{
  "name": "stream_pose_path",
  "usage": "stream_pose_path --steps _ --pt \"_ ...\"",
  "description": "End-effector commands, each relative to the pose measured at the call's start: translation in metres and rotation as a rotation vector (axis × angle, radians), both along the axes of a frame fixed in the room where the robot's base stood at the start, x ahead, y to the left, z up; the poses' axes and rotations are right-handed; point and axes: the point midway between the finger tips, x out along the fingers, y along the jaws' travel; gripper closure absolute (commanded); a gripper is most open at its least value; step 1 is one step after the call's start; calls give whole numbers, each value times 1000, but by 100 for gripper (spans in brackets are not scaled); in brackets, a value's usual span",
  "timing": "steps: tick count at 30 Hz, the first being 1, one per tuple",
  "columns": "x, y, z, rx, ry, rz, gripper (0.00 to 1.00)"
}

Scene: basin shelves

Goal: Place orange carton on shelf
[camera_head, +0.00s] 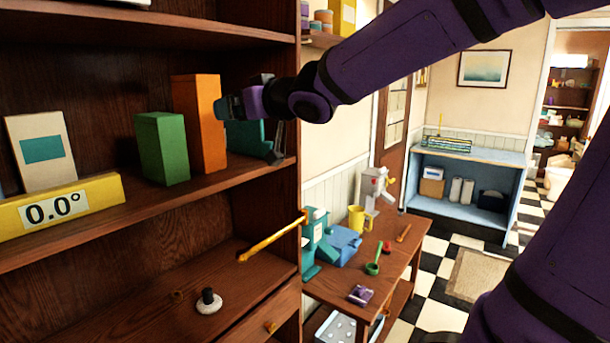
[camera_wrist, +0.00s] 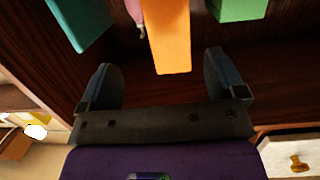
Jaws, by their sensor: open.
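The tall orange carton (camera_head: 197,122) stands upright on the dark wooden shelf (camera_head: 215,182), close beside a shorter green carton (camera_head: 162,148) on its left. My gripper (camera_head: 224,108) is at the right side of the orange carton, at about its middle height. In the wrist view the two fingers (camera_wrist: 160,66) are spread apart, and the near end of the orange carton (camera_wrist: 167,40) shows between the fingertips. The fingers are not closed on it. Whether they touch it cannot be told. The carton's right side is partly hidden by the gripper in the head view.
A white carton (camera_head: 41,150) and a yellow "0.0°" sign (camera_head: 100,190) are at left. The lower shelf holds a small black-and-white knob (camera_head: 208,302).

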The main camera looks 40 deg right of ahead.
Motion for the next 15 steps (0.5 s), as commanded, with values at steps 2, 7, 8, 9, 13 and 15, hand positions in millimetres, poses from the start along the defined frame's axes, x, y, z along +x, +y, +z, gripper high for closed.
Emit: stream_pose_path --steps 2,7,8,9,13,15 --pt "-13 -13 -3 -14 34 -69 11" --pt "-65 -45 -30 -62 221 -260 11" --pt "-77 -50 -36 -70 266 -286 11" --pt "-93 -53 -46 -80 327 -313 11" --pt "-150 -55 -78 -104 542 -357 11" --pt "-180 -50 -94 -112 652 -350 11"
